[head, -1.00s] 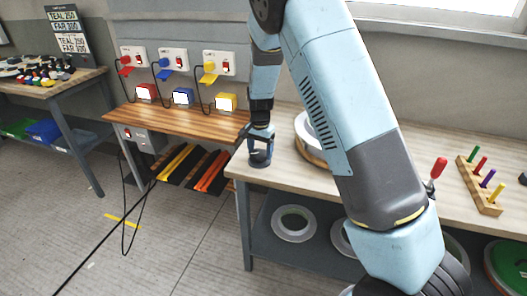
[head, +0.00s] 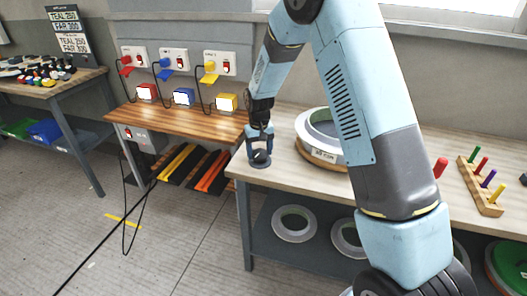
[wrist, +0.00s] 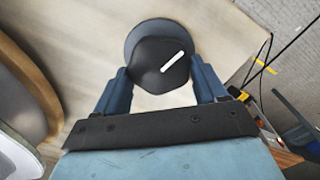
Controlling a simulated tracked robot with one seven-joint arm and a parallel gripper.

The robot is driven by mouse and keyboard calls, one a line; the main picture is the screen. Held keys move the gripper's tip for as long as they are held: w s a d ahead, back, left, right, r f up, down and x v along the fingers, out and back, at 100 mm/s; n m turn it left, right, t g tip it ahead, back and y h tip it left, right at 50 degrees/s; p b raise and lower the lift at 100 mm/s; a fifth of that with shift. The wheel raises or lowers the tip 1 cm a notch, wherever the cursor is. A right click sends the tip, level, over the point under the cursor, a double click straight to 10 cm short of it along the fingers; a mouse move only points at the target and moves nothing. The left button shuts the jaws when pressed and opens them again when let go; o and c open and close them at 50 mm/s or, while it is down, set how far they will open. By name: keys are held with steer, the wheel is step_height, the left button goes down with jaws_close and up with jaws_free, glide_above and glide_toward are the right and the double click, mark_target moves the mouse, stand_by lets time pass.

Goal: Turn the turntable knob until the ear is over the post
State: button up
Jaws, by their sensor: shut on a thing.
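The turntable knob (wrist: 152,62) is dark and round with a white pointer line, on a blue-grey round base (wrist: 139,34). In the wrist view the line slants up to the right. My gripper (wrist: 160,74) is shut on the knob, one finger on each side. In the head view my gripper (head: 259,143) is upright at the bench's left front corner, above the knob's base (head: 260,161). The turntable (head: 318,155) carries a pale ring-shaped mould (head: 313,126) with a white label; my arm hides its right side. I cannot make out the ear or the post.
A pegged wooden block (head: 480,190) and a red-handled tool (head: 440,168) are on the bench's right. Ring moulds (head: 293,222) lie on the shelf below. A wooden shelf (head: 180,118) with switch boxes stands left. Bench top between knob and turntable is clear.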

mark_target(259, 152)
steer(key=shift+s+a+f+n, duration=0.1)
steer(key=shift+s+f+n, duration=0.05)
steer(key=shift+n, duration=1.35)
steer(key=shift+a, duration=0.1)
steer(key=o, duration=1)
steer(key=shift+o, duration=0.2)
steer(key=shift+r, duration=0.3)
step_height(259, 152, up, 13)
steer(key=shift+r, duration=0.15)
